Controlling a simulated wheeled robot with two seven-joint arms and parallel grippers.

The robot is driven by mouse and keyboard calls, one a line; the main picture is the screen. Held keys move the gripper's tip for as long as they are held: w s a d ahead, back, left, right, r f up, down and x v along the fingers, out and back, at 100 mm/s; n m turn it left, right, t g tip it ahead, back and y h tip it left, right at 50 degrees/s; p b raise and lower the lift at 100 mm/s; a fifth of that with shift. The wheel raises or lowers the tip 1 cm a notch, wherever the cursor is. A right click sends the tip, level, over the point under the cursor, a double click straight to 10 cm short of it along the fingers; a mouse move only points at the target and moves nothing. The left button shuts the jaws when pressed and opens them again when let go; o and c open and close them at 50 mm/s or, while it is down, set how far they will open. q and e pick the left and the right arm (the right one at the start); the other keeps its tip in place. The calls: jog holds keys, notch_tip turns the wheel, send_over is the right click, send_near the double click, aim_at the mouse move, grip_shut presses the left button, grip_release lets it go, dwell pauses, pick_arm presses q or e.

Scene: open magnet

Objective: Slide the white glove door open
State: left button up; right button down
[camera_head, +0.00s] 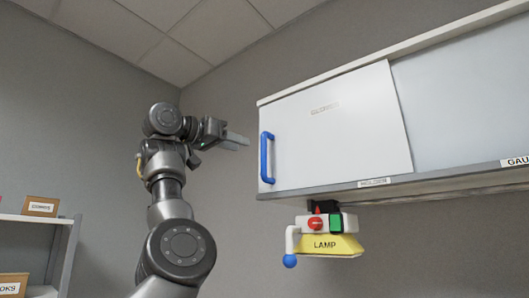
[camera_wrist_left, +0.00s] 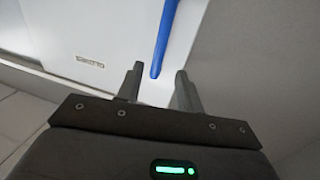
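The white door (camera_head: 335,128) fills the left part of a wall cabinet; the small label on it is too blurred to read surely. An upright blue bar handle (camera_head: 267,157) is at the door's left edge. My left gripper (camera_head: 240,139) is left of the door near the handle's upper end, apart from it in the head view. In the left wrist view the gripper (camera_wrist_left: 158,78) has its two fingers spread, with the end of the blue handle (camera_wrist_left: 164,40) showing between and beyond the tips. Nothing is visibly held. My right gripper is not in view.
A second pale panel (camera_head: 470,85) is to the door's right. A grey rail (camera_head: 325,187) with labels runs below. A yellow lamp (camera_head: 328,246) with red and green controls and a blue-knobbed lever hangs underneath. A shelf with boxes (camera_head: 41,206) stands far left.

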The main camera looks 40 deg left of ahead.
pick_arm(q)
jog(key=w+p, duration=0.2)
jog(key=w, duration=0.1)
jog(key=p, duration=0.3)
send_over(264, 171)
jog(key=a, duration=0.1)
jog(key=shift+s, duration=0.1)
jog(key=shift+w, duration=0.2)
jog(key=shift+w+d+f, duration=0.1)
jog(key=shift+w+d, duration=0.05)
jog(key=shift+w, duration=0.15)
jog(key=shift+c, duration=0.5)
grip_shut()
